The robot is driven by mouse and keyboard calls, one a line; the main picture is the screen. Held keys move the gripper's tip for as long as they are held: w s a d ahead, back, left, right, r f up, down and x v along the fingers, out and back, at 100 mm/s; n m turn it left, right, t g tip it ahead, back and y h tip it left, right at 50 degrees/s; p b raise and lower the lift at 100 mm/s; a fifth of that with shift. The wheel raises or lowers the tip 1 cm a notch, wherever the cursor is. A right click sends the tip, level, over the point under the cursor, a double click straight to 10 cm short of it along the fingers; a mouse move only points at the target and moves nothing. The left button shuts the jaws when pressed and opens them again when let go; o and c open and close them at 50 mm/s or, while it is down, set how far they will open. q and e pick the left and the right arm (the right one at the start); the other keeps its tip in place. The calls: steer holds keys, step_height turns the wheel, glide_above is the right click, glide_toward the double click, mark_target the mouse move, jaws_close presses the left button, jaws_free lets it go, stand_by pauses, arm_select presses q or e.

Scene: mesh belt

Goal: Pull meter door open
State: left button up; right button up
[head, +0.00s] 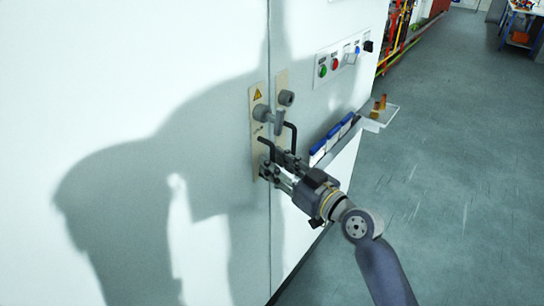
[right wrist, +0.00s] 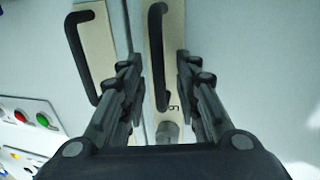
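Two pale cabinet doors meet at a vertical seam; the left door (head: 190,60) and the right door (head: 305,25) look shut. Each has a cream plate with a black bar handle: the left door's handle (head: 264,142) and the right door's handle (head: 292,132). My right gripper (head: 275,166) is at the left door's handle. In the right wrist view, that handle (right wrist: 157,55) stands between the open fingers of my gripper (right wrist: 160,82), with gaps showing on both sides. The right door's handle (right wrist: 75,55) is outside the fingers. My left gripper is out of view.
A button panel (head: 342,60) with green and red buttons is on the right door. Blue-edged holders (head: 331,139) and a small tray (head: 379,117) stick out below it. Grey floor (head: 450,160) to the right is clear. A large shadow covers the left door.

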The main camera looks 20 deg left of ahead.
steer(key=shift+x, duration=0.9)
jaws_close()
